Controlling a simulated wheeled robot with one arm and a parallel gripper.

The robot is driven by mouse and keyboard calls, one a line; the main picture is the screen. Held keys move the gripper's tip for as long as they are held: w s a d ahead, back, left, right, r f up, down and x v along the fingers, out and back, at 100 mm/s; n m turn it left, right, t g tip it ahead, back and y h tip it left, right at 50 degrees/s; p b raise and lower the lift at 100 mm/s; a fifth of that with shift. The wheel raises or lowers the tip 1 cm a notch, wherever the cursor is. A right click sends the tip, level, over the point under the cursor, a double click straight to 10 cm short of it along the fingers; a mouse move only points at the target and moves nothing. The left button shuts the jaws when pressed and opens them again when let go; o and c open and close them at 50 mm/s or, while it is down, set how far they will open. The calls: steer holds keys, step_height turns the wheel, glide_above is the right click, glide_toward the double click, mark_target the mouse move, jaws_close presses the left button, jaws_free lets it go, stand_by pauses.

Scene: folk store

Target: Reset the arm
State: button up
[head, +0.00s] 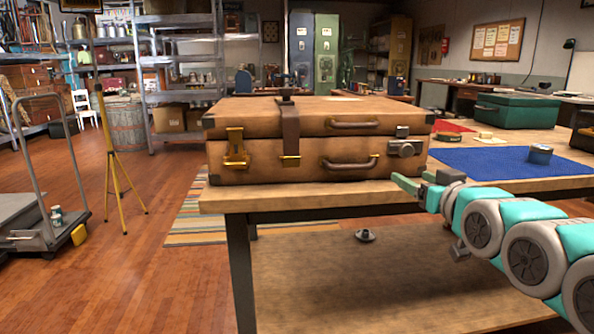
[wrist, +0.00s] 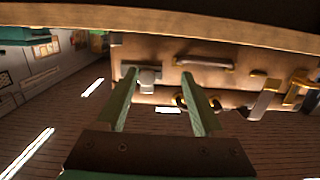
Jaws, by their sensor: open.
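My gripper (head: 418,179) is at the right in the head view, in front of the table's front edge and just below the right end of a brown suitcase (head: 270,162). Its two green fingers (wrist: 158,74) are spread apart in the wrist view, with nothing held between them. The suitcase also shows in the wrist view (wrist: 235,75), beyond the fingertips and seemingly upside down. My teal arm reaches in from the lower right. The suitcase is closed, with a dark strap, handles, a gold latch at its left and a grey latch (head: 404,148) at its right.
The suitcase stands on a wooden table (head: 222,201) with a lower shelf (head: 330,285). A blue mat (head: 480,162), a blue tin (head: 540,155) and a green case (head: 515,112) lie behind my arm.

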steer(key=s+a+f+g+p, duration=0.1)
steer(key=s+a+f+g, duration=0.3)
steer(key=f, duration=0.5)
steer(key=s+a+f+g+p, duration=0.1)
steer(key=s+a+f+g, duration=0.4)
steer(key=f, duration=0.4)
steer(key=s+a+f+g, duration=0.1)
steer(key=s+f+g, duration=0.1)
steer(key=s, duration=0.5)
steer(key=s+a+f+g+p, duration=0.1)
steer(key=s+f+g, duration=0.2)
steer(key=s, duration=0.5)
steer(key=s+a+f+g, duration=0.1)
steer(key=s+f+g, duration=0.2)
steer(key=s, duration=0.5)
steer(key=shift+s+a+g+h, duration=0.25)
steer(key=shift+a+g+h, duration=0.05)
steer(key=shift+g, duration=0.5)
